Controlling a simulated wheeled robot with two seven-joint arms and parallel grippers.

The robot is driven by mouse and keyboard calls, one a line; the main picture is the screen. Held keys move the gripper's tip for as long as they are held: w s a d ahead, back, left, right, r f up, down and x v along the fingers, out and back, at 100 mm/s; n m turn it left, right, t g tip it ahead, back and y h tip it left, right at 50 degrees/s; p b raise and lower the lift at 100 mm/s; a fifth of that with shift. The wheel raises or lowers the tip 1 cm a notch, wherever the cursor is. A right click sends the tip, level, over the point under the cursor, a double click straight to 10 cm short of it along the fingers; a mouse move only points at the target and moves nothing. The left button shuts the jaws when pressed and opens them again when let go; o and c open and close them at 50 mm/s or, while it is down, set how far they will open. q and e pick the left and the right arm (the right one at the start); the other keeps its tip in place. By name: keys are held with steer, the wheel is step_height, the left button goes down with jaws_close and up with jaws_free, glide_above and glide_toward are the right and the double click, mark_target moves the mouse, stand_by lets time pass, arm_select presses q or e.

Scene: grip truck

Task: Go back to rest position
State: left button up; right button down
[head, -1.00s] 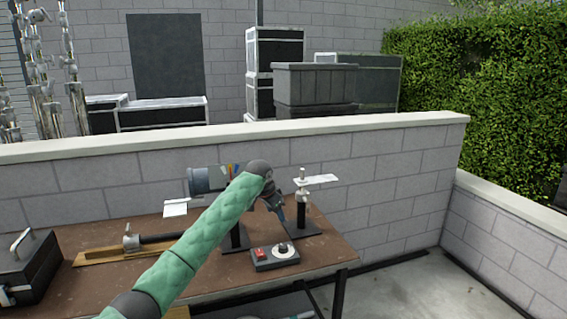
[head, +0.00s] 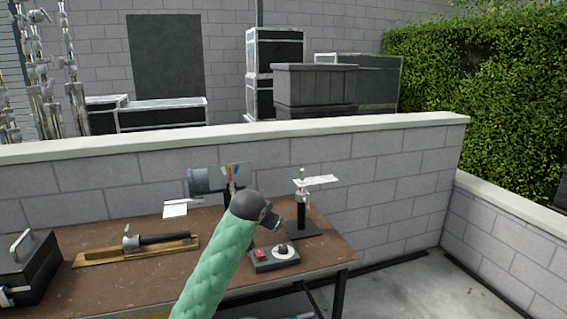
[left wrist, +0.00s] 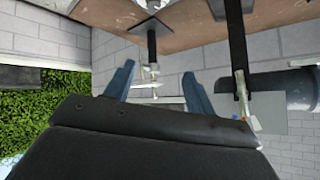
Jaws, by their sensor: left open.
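My left arm with its green sleeve comes up from the bottom of the head view. Its dark wrist is in front of the workbench (head: 120,268). In the left wrist view, which looks upside down, the two blue fingers of my left gripper (left wrist: 159,90) are spread apart with nothing held between them. In the head view the fingers are mostly hidden behind the wrist. My right gripper is not in view.
A stand with a clamp and white plate (head: 303,205) rises behind the control box. A grey cylinder (head: 205,181) is further back. A wooden board with a rod (head: 90,256) and a black case (head: 28,270) lie left. A low block wall (head: 400,180) closes the back.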

arm_select(q)
steer(key=s+a+f+n+g+y, duration=0.1)
steer(key=s+a+f+n, duration=0.4)
steer(key=s+f, duration=1.2)
steer(key=s+a+f+g, duration=0.2)
steer(key=s+f, duration=0.7)
steer(key=s, duration=0.3)
steer(key=s+a+f+g, duration=0.2)
steer(key=s+f+g, duration=0.1)
steer(key=s+f, duration=0.6)
steer(key=s+a+f+g, duration=0.1)
steer(key=s+f+g, duration=0.1)
steer(key=s+f, duration=0.7)
steer(key=s, duration=0.8)
steer(key=shift+a+f+m, duration=0.2)
steer(key=shift+a+m, duration=0.1)
steer(key=shift+a, duration=0.1)
